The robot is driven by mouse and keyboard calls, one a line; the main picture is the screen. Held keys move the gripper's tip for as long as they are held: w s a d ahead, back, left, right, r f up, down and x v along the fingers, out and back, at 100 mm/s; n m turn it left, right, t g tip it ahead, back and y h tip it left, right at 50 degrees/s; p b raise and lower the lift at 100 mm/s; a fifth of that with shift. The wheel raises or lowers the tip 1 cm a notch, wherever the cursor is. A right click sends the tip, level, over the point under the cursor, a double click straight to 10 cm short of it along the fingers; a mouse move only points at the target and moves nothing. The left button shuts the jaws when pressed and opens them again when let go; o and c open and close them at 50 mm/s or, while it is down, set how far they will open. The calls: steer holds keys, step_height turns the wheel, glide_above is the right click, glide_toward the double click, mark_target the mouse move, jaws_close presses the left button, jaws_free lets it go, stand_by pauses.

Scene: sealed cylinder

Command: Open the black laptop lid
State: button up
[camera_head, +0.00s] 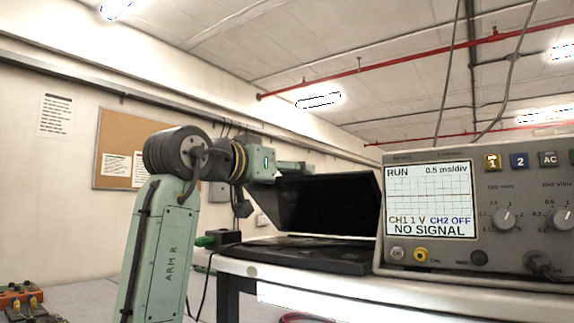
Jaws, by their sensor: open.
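The black laptop stands on the white table, with its base (312,256) flat on the top near the left end. Its lid (325,205) is raised, with the dark screen side facing me. The lid's right part is hidden behind the oscilloscope. My gripper (296,168) is at the top left edge of the lid, at the end of my green arm. It is open, and nothing shows between its fingers. I cannot tell whether it touches the lid.
A grey oscilloscope (500,250) stands close on the right, partly in front of the laptop. A small black box with a green plug (207,241) sits at the table's left end. The white table edge (300,274) runs below. Open room lies above the lid.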

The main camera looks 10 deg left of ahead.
steer(key=shift+w+d, duration=0.1)
steer(key=shift+w, duration=0.2)
steer(key=shift+c, duration=0.5)
jaws_close()
